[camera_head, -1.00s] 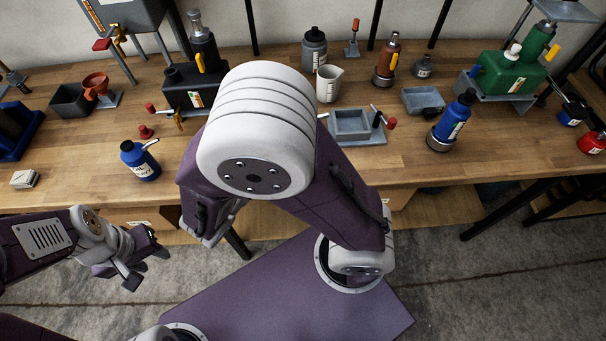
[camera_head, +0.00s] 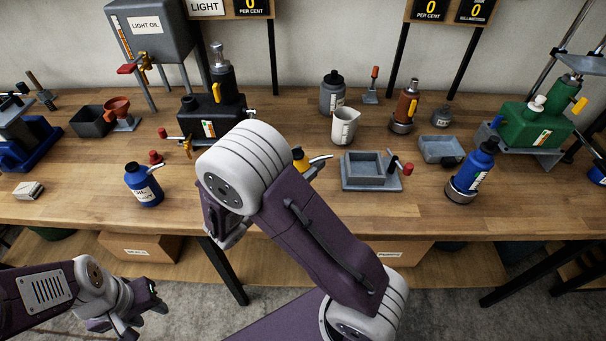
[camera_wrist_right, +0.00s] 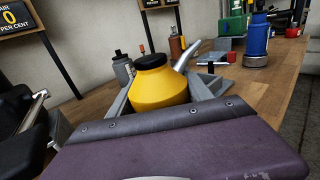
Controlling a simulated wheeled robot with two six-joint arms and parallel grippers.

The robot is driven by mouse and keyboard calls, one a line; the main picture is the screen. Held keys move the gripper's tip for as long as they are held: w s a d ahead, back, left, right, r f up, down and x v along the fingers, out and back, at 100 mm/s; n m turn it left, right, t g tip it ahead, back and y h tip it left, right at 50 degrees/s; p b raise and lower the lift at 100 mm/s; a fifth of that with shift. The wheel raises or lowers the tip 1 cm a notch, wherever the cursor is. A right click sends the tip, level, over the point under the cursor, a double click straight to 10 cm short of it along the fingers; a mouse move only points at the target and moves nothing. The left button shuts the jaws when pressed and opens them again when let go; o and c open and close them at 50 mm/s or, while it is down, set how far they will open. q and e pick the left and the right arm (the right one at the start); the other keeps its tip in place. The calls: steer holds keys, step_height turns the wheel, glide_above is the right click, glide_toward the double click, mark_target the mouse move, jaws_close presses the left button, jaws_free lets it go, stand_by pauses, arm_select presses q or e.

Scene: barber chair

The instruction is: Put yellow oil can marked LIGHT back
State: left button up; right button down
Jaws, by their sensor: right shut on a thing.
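The yellow oil can (camera_head: 299,158), with a black cap and grey spout, shows partly behind my right arm in the head view. In the right wrist view the yellow oil can (camera_wrist_right: 160,86) sits upright between the grey fingers of my right gripper (camera_wrist_right: 163,94), which is shut on it. No LIGHT marking shows on the can's visible side. My right gripper is hidden behind my arm in the head view. My left gripper (camera_head: 143,313) is open and empty, low at the left in front of the bench.
On the wooden bench (camera_head: 420,215), a blue bottle (camera_head: 143,186) stands left and another blue bottle (camera_head: 472,172) right. A grey tray (camera_head: 366,170) and white jug (camera_head: 345,126) are right of the can. A LIGHT OIL tank (camera_head: 150,32) and black machine (camera_head: 213,118) stand behind.

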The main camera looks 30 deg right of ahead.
steer(key=shift+w+d+f, duration=0.1)
steer(key=shift+w+f, duration=0.05)
steer(key=shift+w, duration=0.05)
step_height(320, 180, down, 4)
steer(key=shift+b, duration=0.4)
steer(key=shift+s, duration=0.1)
steer(key=shift+c, duration=2.2)
jaws_free()
steer(key=shift+f, duration=0.15)
